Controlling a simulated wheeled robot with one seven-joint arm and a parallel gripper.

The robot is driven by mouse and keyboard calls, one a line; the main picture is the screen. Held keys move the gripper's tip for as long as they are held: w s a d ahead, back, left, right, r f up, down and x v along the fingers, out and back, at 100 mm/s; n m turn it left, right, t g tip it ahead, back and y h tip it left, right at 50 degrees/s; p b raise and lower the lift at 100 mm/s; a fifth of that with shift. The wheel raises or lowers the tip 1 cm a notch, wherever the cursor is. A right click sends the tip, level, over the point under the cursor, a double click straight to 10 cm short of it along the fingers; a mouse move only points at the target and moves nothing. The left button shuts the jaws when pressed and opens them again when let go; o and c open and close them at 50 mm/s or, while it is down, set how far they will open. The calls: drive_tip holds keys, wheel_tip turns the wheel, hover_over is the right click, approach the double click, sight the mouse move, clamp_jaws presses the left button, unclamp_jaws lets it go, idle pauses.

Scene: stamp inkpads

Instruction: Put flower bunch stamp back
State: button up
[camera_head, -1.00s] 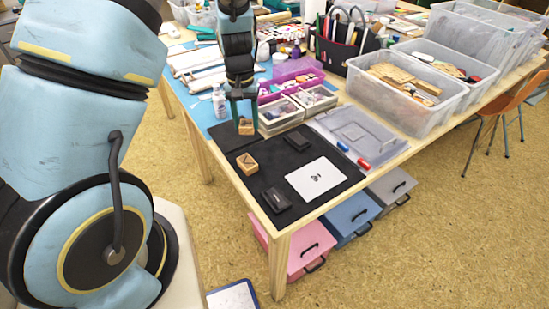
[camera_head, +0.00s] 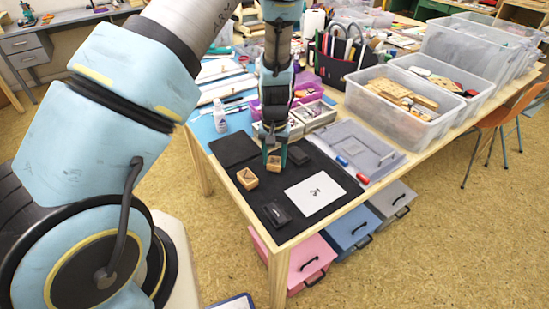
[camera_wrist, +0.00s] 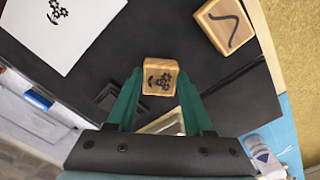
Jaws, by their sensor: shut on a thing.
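The wooden flower bunch stamp (camera_wrist: 160,79) is between the fingers of my gripper (camera_wrist: 160,98) in the wrist view, its face with a dark flower drawing toward the camera. In the head view my gripper (camera_head: 274,161) is shut on this stamp (camera_head: 273,164), over the black mat (camera_head: 245,194). I cannot tell whether the stamp touches the mat. A second wooden stamp with a tick-like mark (camera_head: 247,178) stands on the mat to the left; it also shows in the wrist view (camera_wrist: 225,25).
A white card (camera_head: 314,193) with a printed flower bunch lies right of the gripper. A black inkpad (camera_head: 277,214) lies at the mat's front. A grey tray lid (camera_head: 352,147) with markers lies to the right. Small divided boxes (camera_head: 318,114) stand behind.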

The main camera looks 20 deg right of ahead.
sight(274, 161)
drive_tip(key=shift+f, duration=0.35)
drive_tip(key=shift+f, duration=0.15)
drive_tip(key=o, duration=1.1)
wheel_tip(274, 161, up, 12)
drive_tip(key=b, duration=0.3)
drive_tip(key=s+a+r+n, duration=0.1)
drive_tip(key=a+r+n, duration=0.1)
drive_tip(key=a, duration=0.8)
drive_tip(key=s+a+r+n+t, duration=0.1)
drive_tip(key=a+r, duration=0.3)
drive_tip(key=a, duration=0.6)
drive_tip(key=s+a+r+n, duration=0.2)
drive_tip(key=a+r, duration=0.1)
drive_tip(key=a, duration=0.7)
drive_tip(key=shift+r+n+t, duration=0.2)
drive_tip(key=shift+n+t, duration=0.1)
